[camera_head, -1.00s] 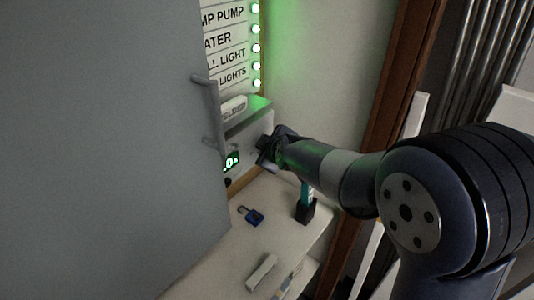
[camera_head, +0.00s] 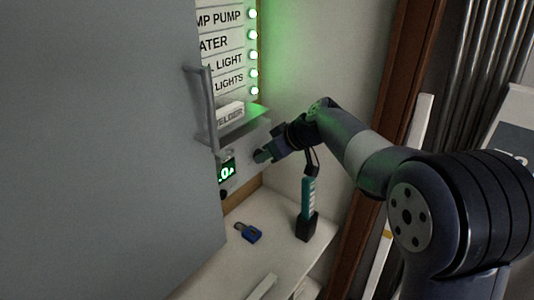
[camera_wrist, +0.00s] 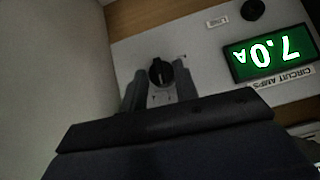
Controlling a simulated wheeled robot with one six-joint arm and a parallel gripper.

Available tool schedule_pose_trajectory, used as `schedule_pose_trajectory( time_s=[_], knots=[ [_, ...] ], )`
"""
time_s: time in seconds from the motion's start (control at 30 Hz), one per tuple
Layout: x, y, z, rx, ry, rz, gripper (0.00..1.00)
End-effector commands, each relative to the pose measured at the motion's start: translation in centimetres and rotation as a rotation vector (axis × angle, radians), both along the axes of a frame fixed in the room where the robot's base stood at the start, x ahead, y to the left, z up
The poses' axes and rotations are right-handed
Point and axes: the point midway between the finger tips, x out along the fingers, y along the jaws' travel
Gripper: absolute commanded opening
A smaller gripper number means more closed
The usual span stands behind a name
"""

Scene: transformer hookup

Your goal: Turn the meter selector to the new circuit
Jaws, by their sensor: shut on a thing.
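The meter selector is a small black knob (camera_wrist: 160,72) on a pale meter panel (camera_wrist: 205,62). In the wrist view it sits between the two fingers of my gripper (camera_wrist: 160,84), which is shut on it. A white mark shows on the knob's face. The green display (camera_wrist: 268,54) on the same panel reads 7.0A, upside down in this view, with a "CIRCUIT AMPS" label. In the head view my gripper (camera_head: 264,156) is at the panel, right of the partly hidden display (camera_head: 227,171), and covers the knob.
A large grey door (camera_head: 105,150) with a handle (camera_head: 206,110) hides the left part of the panel. Labelled rows with green lights (camera_head: 252,50) are above. A blue padlock (camera_head: 248,233) and a teal-handled tool in a black holder (camera_head: 307,225) stand on the shelf below.

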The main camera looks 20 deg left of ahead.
Motion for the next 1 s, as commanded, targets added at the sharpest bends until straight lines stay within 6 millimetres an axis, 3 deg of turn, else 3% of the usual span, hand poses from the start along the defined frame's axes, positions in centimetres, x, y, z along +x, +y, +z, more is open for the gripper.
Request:
schedule_pose_trajectory(
  time_s=[0.4,0.97,1.0],
  knots=[
    [0.28,-0.15,-0.27,0.074,0.188,0.0,0.06],
    [0.28,-0.16,-0.33,0.084,0.215,0.002,0.06],
    [0.28,-0.16,-0.33,0.084,0.215,0.002,0.31]
  ],
)
